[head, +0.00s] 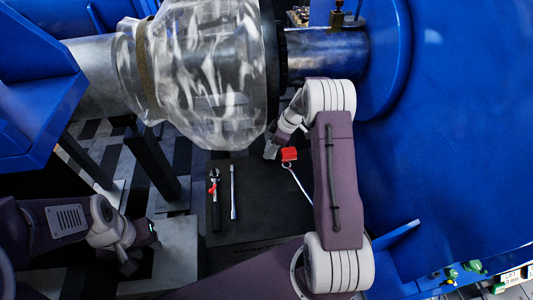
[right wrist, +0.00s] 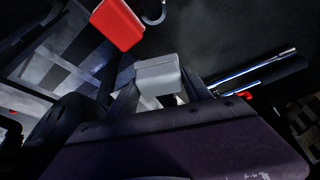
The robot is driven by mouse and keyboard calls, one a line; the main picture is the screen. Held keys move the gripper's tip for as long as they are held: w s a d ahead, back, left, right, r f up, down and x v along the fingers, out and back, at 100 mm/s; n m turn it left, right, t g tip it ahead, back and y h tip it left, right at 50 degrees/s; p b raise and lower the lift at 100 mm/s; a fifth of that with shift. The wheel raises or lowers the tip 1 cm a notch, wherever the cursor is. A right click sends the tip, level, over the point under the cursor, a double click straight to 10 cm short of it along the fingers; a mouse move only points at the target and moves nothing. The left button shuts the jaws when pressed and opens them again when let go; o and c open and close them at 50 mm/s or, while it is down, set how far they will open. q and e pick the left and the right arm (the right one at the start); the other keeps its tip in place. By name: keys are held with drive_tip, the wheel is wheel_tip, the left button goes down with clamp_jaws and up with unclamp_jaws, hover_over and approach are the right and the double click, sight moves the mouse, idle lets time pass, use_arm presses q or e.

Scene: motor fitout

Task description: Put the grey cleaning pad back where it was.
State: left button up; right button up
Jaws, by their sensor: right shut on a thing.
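The grey cleaning pad (right wrist: 158,76) is a small light-grey block in the right wrist view. It sits between the two dark fingers of my right gripper (right wrist: 155,98), which is shut on it. In the head view my right gripper (head: 272,149) points down just below the clear cover, beside a red block; the pad is too small there to make out surely. My left gripper (head: 138,250) is at the lower left, with its dark fingers apart and nothing seen between them. The place where the pad was before cannot be told from these frames.
A black mat (head: 265,220) carries a red-handled tool (head: 214,190), a silver bar tool (head: 233,192) and a ring-ended spanner (head: 297,182). The red block (head: 289,154) also shows in the right wrist view (right wrist: 118,22). The clear cover (head: 205,80) and blue housing (head: 450,130) border the space.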

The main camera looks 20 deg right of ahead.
drive_tip(key=shift+w+a+f, duration=0.6)
drive_tip(key=shift+w+a, duration=0.1)
drive_tip(key=shift+w, duration=0.05)
wheel_tip(320, 180, down, 3)
drive_tip(key=shift+s+f, duration=0.1)
drive_tip(key=shift+f, duration=0.45)
drive_tip(key=shift+f+b, duration=0.15)
drive_tip(key=shift+b, duration=0.15)
drive_tip(key=o, duration=1.3)
